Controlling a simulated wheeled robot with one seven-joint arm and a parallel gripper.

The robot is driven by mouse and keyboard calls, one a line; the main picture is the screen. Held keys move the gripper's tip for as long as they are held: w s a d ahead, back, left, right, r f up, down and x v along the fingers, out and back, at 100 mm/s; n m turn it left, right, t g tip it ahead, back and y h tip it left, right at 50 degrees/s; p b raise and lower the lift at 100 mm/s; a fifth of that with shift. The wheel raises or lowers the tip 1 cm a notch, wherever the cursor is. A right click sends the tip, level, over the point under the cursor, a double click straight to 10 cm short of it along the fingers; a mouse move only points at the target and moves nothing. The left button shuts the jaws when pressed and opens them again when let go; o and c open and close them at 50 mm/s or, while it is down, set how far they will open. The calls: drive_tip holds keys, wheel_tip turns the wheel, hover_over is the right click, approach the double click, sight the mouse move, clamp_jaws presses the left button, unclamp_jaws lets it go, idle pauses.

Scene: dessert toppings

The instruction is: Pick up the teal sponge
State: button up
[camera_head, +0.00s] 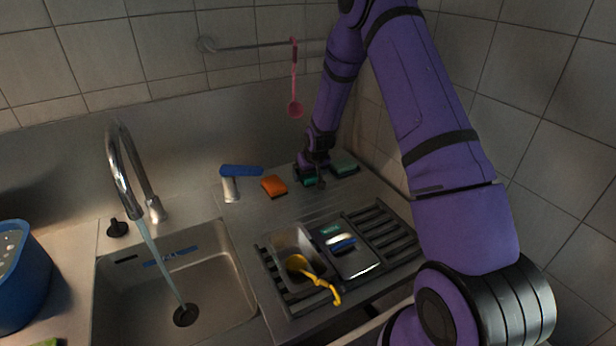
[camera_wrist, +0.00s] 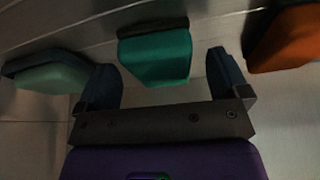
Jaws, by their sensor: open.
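The teal sponge (camera_head: 308,182) lies on the steel counter at the back, partly hidden by my gripper (camera_head: 313,168) in the head view. In the wrist view the teal sponge (camera_wrist: 155,58) has a dark layer along its far edge. My gripper (camera_wrist: 163,66) is open, with one finger to the left of the teal sponge and one to the right. Gaps show between both fingers and the sponge, and nothing is held.
A pale green sponge (camera_head: 344,163) and an orange sponge (camera_head: 273,185) flank the teal one closely. A drying rack (camera_head: 375,222) is in front, the sink (camera_head: 215,290) at left. A pink ladle (camera_head: 295,106) hangs behind.

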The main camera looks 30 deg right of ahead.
drive_tip(key=shift+w+f, duration=0.3)
drive_tip(key=shift+f, duration=0.35)
drive_tip(key=shift+c, duration=0.2)
drive_tip(key=c, duration=0.9)
drive_tip(key=shift+r, duration=0.15)
drive_tip(key=shift+c, duration=0.2)
drive_tip(key=shift+r, duration=0.55)
wheel_tip(320, 180, up, 2)
drive_tip(key=shift+r, duration=0.1)
drive_tip(key=s+a, duration=0.2)
drive_tip(key=s, duration=0.2)
drive_tip(key=s+a+r, duration=0.1)
drive_tip(key=s+a, duration=0.2)
drive_tip(key=s, duration=0.2)
drive_tip(key=s+a, duration=0.3)
drive_tip(key=s, duration=0.1)
drive_tip(key=shift+s+a+r, duration=0.1)
drive_tip(key=shift+s+r, duration=0.15)
drive_tip(key=shift+s, duration=0.15)
